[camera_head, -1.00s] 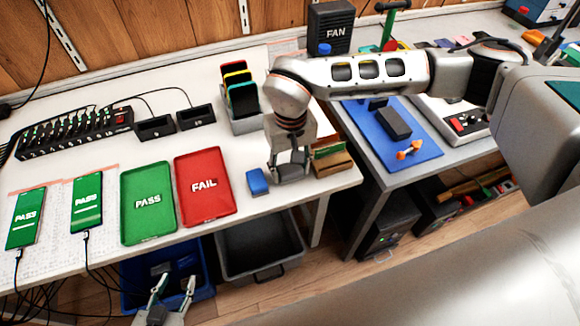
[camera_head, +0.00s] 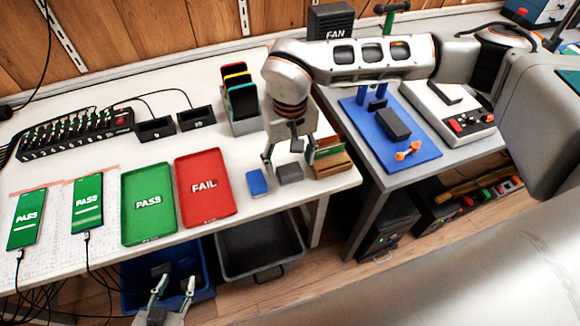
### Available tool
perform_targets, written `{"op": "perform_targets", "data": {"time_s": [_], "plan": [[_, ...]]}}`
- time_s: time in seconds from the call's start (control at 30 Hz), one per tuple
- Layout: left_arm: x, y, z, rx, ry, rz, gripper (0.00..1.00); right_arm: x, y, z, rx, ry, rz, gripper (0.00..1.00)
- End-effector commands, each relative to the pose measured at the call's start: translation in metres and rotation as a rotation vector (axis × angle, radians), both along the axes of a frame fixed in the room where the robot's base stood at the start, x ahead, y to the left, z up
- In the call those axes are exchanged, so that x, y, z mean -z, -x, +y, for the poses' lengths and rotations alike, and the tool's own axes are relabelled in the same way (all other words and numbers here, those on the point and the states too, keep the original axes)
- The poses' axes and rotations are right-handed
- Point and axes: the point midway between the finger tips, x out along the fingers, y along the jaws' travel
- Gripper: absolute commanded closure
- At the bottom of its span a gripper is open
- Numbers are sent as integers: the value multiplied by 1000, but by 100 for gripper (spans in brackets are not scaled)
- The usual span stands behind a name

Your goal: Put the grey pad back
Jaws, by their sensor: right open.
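The grey pad (camera_head: 290,173) lies on the white table near its front edge, just right of the blue pad (camera_head: 257,182), with a small gap between them. My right gripper (camera_head: 289,158) is open above and behind the grey pad, its fingers spread to either side, and nothing is held in it. My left gripper (camera_head: 174,284) is at the bottom of the view, in front of the table and over the blue bin. Its fingers are apart and empty.
A cardboard box (camera_head: 332,163) stands close to my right gripper's right finger. The red FAIL tray (camera_head: 221,206) and green PASS tray (camera_head: 130,223) lie to the left. A grey bin (camera_head: 262,270) is below the table edge.

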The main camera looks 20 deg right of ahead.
Motion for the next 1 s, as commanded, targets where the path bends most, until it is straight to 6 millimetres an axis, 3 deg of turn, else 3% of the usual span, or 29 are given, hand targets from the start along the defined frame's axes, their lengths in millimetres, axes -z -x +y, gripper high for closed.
{"op": "perform_targets", "data": {"time_s": [0.2,0.4,0.6,1.0], "plan": [[-3,0,-2,0,5,1,60,-49,-2,0,0,1,-7,39],[-4,2,-3,0,8,2,60,-76,-1,-1,1,1,-3,39],[-4,2,-3,0,10,2,60,-86,0,-1,1,1,0,39],[-4,3,-3,1,9,3,60,-86,0,-1,0,1,0,39]]}}
